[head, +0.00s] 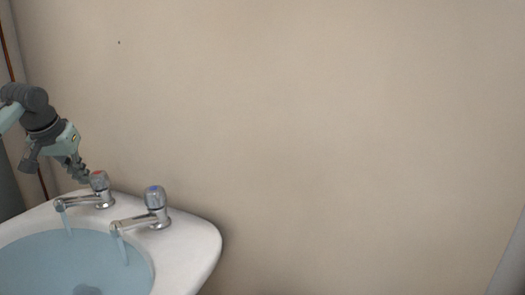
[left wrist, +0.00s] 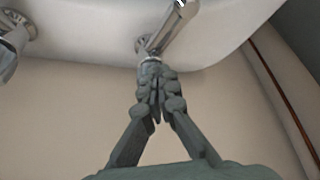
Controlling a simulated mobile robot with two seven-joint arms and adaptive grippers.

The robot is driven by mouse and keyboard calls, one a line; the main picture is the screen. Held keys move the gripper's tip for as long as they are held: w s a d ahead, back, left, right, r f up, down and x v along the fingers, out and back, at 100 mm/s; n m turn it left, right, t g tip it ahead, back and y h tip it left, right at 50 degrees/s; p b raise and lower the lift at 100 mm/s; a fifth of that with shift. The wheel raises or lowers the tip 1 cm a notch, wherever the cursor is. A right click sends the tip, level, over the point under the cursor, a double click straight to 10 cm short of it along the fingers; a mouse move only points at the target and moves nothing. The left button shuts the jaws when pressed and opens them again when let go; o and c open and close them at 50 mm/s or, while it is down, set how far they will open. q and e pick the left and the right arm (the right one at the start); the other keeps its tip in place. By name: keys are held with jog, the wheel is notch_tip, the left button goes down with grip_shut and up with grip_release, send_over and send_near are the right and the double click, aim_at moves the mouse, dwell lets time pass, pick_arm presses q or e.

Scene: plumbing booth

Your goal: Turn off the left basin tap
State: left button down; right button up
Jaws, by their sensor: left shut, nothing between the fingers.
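The left basin tap (head: 103,198) is chrome with a red-marked grey knob (head: 98,180). My right gripper is not in view.
The right tap (head: 155,212) has a blue-marked knob, and water runs from it too. It also shows in the left wrist view (left wrist: 12,42). The white basin (head: 200,244) holds bluish water. A plain beige wall (head: 320,130) stands behind. A copper pipe (head: 42,184) runs at the far left.

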pick_arm(q)
jog(key=shift+s, duration=0.3)
jog(key=shift+r, duration=0.15)
notch_tip(320, 180, up, 6)
jog(key=shift+f, duration=0.15)
dwell(0.4)
jog(key=d+f, duration=0.3)
jog(key=f, duration=0.3)
jog(key=shift+w+d, duration=0.15)
jog(key=shift+w, duration=0.2)
